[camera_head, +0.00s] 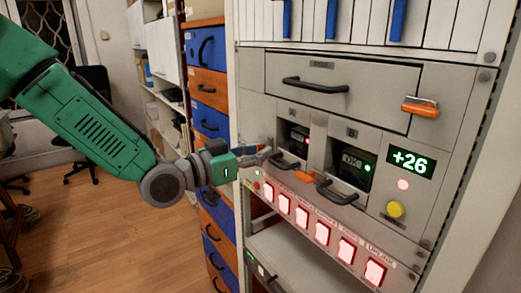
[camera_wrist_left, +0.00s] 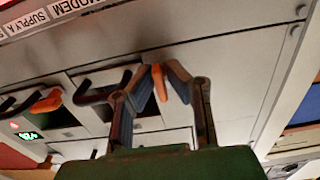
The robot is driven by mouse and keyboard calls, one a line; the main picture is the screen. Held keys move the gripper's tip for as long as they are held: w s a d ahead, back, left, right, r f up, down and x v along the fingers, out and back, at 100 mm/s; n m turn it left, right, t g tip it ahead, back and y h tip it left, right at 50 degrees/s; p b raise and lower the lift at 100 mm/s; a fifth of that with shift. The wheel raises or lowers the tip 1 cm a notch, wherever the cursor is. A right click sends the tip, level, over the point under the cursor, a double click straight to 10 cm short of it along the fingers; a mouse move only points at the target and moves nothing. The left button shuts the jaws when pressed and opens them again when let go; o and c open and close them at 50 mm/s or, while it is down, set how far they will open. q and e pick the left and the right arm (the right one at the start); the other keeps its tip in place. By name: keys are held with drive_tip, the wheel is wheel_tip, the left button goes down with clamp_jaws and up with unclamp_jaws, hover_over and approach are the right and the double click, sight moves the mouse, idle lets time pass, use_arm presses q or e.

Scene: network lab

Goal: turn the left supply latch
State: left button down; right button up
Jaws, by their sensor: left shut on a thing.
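The left supply latch is a small orange lever (camera_wrist_left: 159,82) on the grey panel. In the left wrist view it stands between the two fingers of my left gripper (camera_wrist_left: 161,77), which are shut on it. In the head view my left gripper (camera_head: 262,154) is at the left edge of the supply bays and hides most of this latch. The left supply unit (camera_head: 294,136) sits in bay A with a red light and a dark handle (camera_head: 285,161). The right supply unit (camera_head: 355,166) shows a green light; its orange latch (camera_head: 304,176) lies left of its handle. My right gripper is not in view.
A drawer (camera_head: 345,92) with an orange latch (camera_head: 420,107) is above. Lit red switches (camera_head: 322,233) run below the bays. Blue and orange drawers (camera_head: 208,84) stand left of the rack.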

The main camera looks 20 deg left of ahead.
use_arm(q)
drive_tip(key=shift+f, duration=0.15)
idle(0.3)
drive_tip(key=c, duration=1.6)
unclamp_jaws()
drive_tip(key=shift+a, duration=0.15)
drive_tip(key=shift+s, duration=0.1)
drive_tip(key=v, duration=0.7)
drive_tip(key=shift+s+a, duration=0.2)
drive_tip(key=shift+a, duration=0.25)
drive_tip(key=shift+d+f, duration=0.1)
drive_tip(key=shift+d, duration=0.05)
